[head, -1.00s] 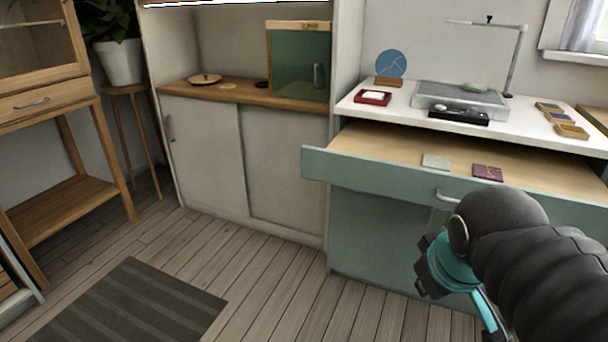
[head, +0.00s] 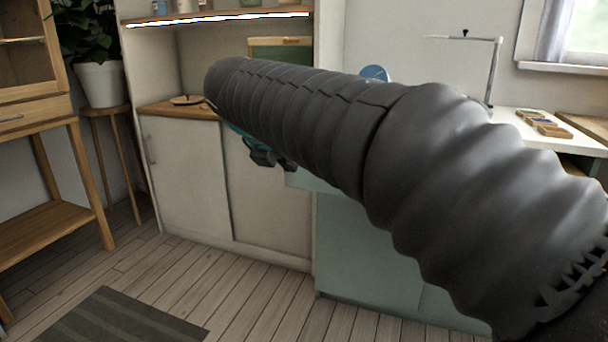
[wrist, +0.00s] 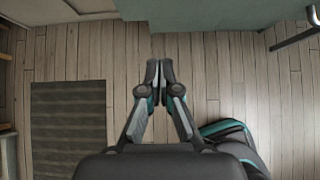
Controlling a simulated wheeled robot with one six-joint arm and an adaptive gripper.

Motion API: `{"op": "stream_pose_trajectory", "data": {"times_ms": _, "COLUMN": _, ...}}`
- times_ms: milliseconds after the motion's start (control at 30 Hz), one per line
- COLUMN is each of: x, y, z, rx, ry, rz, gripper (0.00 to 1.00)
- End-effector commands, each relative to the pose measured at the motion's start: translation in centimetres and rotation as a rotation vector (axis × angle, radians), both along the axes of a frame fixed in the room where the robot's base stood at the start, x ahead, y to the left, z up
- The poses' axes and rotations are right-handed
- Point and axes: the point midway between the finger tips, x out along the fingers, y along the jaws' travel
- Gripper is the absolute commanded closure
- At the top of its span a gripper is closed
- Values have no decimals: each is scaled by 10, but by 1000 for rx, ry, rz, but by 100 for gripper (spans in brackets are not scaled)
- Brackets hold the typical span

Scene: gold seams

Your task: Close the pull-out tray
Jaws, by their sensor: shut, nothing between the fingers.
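The pull-out tray is mostly hidden behind my arm in the head view; only the left end of its grey-green front (head: 308,181) shows, jutting past the cabinet side. In the wrist view a grey-green panel (wrist: 190,14), seemingly the tray's front, runs along the top, with a dark bar handle (wrist: 293,37) at the right. My gripper (wrist: 160,70) is shut and empty, over the floor just short of that panel and left of the handle. In the head view, a small part of my gripper (head: 268,158) shows below the arm, left of the tray's end.
A white sliding-door cupboard (head: 185,175) stands to the left. A striped dark mat (head: 110,318) lies on the wooden floor, which is otherwise clear in front.

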Motion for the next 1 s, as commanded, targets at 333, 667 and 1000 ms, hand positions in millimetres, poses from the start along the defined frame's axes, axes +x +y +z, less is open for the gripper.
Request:
{"op": "stream_pose_trajectory", "data": {"times_ms": 333, "x": 36, "y": -13, "z": -41, "rx": -1, "ry": 3, "rz": -4, "gripper": 100}}
{"op": "stream_pose_trajectory", "data": {"times_ms": 667, "x": 79, "y": -27, "z": -70, "rx": 1, "ry": 0, "rz": -4, "gripper": 100}}
{"op": "stream_pose_trajectory", "data": {"times_ms": 1000, "x": 103, "y": -34, "z": -68, "rx": 1, "ry": 1, "rz": -2, "gripper": 100}}
